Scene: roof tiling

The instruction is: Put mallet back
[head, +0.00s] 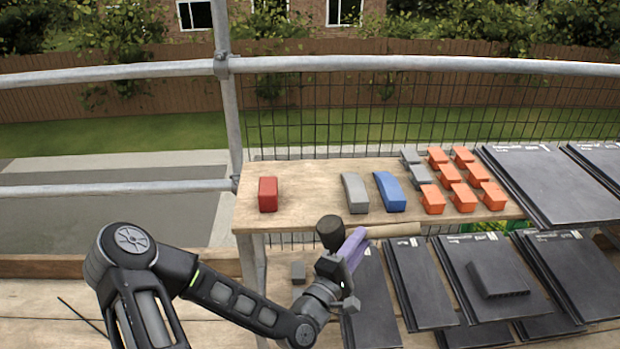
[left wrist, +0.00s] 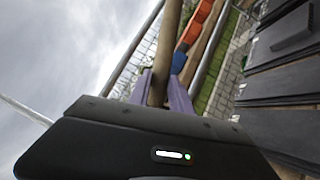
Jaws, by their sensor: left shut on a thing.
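The mallet (head: 393,230) has a dark cylindrical head and a tan wooden handle. In the head view it lies roughly level in front of the wooden shelf's front edge, head at the left, handle pointing right. My left gripper (head: 357,238), with purple fingers, is shut on the handle close to the head. In the left wrist view the handle (left wrist: 168,45) runs up from between the purple fingers (left wrist: 160,92); the mallet head is hidden there. My right gripper is not in view.
The wooden shelf (head: 311,187) carries a red block (head: 268,194), a grey block (head: 355,193), a blue block (head: 390,192) and several orange pieces (head: 450,174). Its surface between red and grey blocks is bare. Dark tiles (head: 413,283) lie below right. A metal rail post (head: 229,110) stands behind left.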

